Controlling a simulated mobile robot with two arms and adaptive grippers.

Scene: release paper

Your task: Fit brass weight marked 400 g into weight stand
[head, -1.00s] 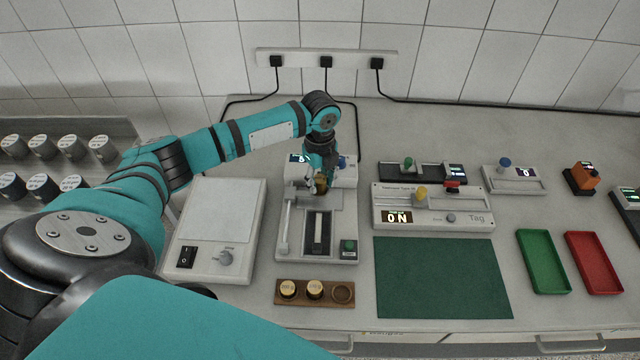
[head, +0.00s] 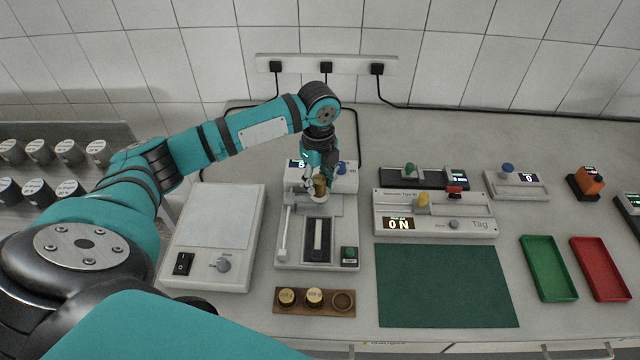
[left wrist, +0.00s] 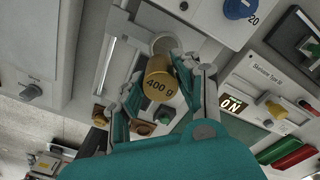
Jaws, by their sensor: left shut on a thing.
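My left gripper (head: 318,183) is shut on the brass weight (head: 319,184). In the left wrist view the gripper (left wrist: 158,90) has a finger on each side of the weight (left wrist: 160,84), whose face reads "400 g". The weight is above the round pale pan of a grey device; I cannot tell exactly how large the gap is. The wooden weight stand (head: 313,310) lies in front of that device. Its left and middle places hold brass weights, and its right place (head: 342,300) is empty. My right gripper is not in view.
The grey device (head: 346,220) has a raised lever on its left. A white box (head: 222,222) stands left, a sealer (head: 470,208) right. A green mat (head: 445,285), a green tray (head: 549,297) and a red tray (head: 601,297) lie at right. Metal cylinders (head: 68,152) are far left.

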